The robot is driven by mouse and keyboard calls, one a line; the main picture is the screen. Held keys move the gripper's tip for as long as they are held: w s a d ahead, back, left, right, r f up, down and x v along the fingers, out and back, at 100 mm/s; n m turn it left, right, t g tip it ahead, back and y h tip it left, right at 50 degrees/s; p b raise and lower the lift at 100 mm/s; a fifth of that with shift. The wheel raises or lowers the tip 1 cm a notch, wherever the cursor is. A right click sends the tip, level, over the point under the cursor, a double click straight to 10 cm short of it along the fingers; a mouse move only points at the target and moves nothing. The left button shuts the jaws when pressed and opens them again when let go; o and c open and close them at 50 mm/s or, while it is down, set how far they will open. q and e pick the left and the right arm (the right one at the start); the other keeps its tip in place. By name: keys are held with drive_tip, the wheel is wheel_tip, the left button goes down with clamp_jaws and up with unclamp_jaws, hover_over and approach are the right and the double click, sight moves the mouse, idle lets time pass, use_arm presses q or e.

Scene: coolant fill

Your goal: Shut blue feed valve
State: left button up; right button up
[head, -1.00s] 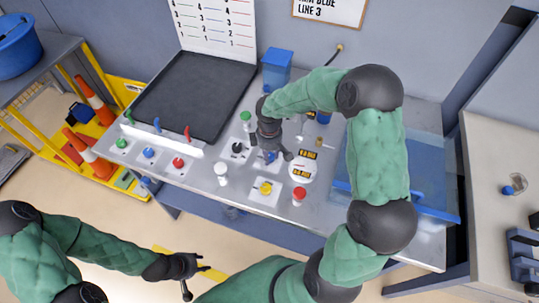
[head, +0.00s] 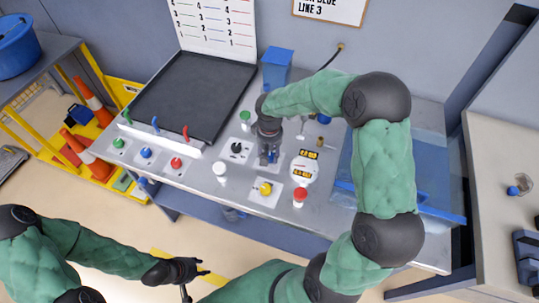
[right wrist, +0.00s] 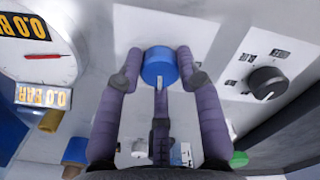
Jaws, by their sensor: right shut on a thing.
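The blue valve knob (right wrist: 159,66) sits on a pale plate, with a white mark on its near edge in the right wrist view. My right gripper (right wrist: 158,80) has its purple-grey fingers on either side of the knob and is shut on it. In the head view my right gripper (head: 269,158) points down at the worktop beside the gauge and mostly hides the knob. My left gripper (head: 198,281) is away from the worktop, low over the floor, with its fingers apart and empty.
A white gauge (head: 304,169) stands close beside, its displays reading 0.0 BAR in the wrist view. A black knob (right wrist: 267,83), a yellow knob (head: 266,188), a red-capped post (head: 299,196) and a green-capped post (head: 245,117) surround it. A black tray (head: 190,95) lies at left.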

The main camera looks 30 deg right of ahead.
sight(269, 156)
drive_tip(key=shift+m, duration=0.6)
drive_tip(key=o, duration=1.1)
drive_tip(key=shift+w, duration=0.1)
drive_tip(key=shift+o, duration=0.2)
wheel_tip(269, 156, up, 12)
